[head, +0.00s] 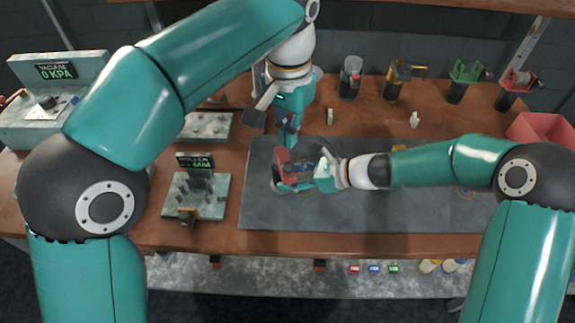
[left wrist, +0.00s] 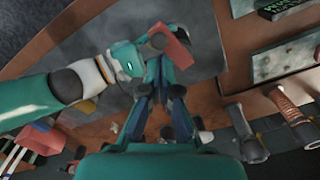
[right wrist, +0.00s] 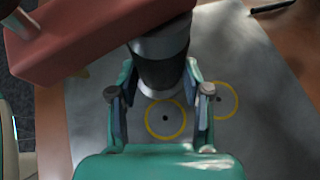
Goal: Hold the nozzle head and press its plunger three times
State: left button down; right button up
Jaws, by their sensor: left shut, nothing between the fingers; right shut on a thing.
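The nozzle head shows as a red block (head: 284,163) over the grey mat in the head view. In the right wrist view it is a red block (right wrist: 95,38) with a dark cylinder (right wrist: 162,70) below it. My right gripper (right wrist: 160,78) is shut around that cylinder. My left gripper (head: 288,140) points down with its fingers shut and empty, just above or beside the red block. In the left wrist view its fingertips (left wrist: 157,72) are close to the red block (left wrist: 172,45); I cannot tell if they touch. The plunger is not clearly visible.
The grey mat (head: 400,215) is mostly clear. Yellow rings (right wrist: 166,119) are marked on it. A ROLLEN device (head: 197,190) stands left of the mat. Several stands with tools, such as a green one (head: 462,80), line the back. A red bin (head: 540,130) is at the right.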

pick_arm(q)
jog(key=shift+r, duration=0.25)
notch_tip(320, 180, up, 7)
jog(key=shift+r, duration=0.2)
dwell(0.6)
pick_arm(e)
jog(key=o, duration=0.9)
jog(key=shift+o, duration=0.2)
